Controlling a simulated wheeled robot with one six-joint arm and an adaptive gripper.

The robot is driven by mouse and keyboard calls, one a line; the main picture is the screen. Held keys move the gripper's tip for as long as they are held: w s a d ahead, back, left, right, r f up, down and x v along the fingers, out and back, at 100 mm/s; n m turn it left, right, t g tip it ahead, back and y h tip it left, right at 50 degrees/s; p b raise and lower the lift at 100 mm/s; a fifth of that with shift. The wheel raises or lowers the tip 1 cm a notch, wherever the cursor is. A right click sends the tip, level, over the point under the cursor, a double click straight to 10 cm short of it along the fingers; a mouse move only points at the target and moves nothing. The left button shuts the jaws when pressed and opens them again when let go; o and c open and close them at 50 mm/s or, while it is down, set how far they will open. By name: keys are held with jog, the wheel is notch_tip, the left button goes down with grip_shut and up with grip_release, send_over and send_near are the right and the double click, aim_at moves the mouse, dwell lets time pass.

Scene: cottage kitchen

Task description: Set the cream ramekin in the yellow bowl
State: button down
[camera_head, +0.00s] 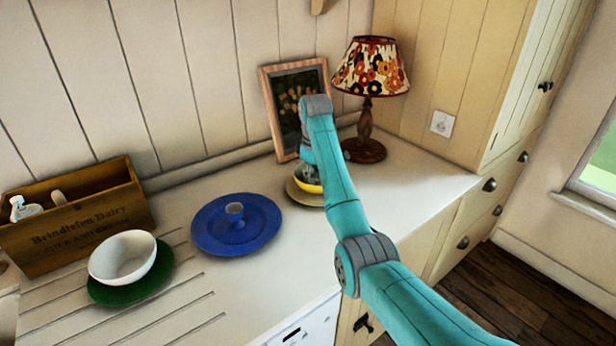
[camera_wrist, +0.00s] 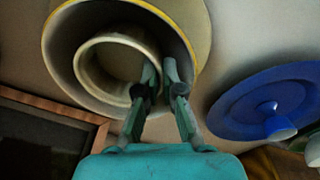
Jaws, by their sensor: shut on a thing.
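The yellow bowl (camera_head: 309,186) stands on a beige plate (camera_head: 294,195) on the counter, partly hidden by my arm in the head view. In the wrist view the bowl shows its yellow rim (camera_wrist: 48,45) and pale inside. The cream ramekin (camera_wrist: 84,68) appears within the bowl's rim, upright or nearly so. My gripper (camera_wrist: 160,70) is shut on the ramekin's wall, one finger inside it and one outside. Whether the ramekin's base touches the bowl's floor I cannot tell. The ramekin is hidden in the head view.
Further left are a white bowl (camera_head: 124,262) on a green plate (camera_head: 130,293) and a wooden crate (camera_head: 85,228). A lamp (camera_head: 366,120) and picture frame (camera_head: 272,100) stand behind.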

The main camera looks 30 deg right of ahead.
jog(key=shift+f, duration=0.25)
jog(key=c, duration=1.6)
grip_release()
jog(key=shift+r, duration=0.1)
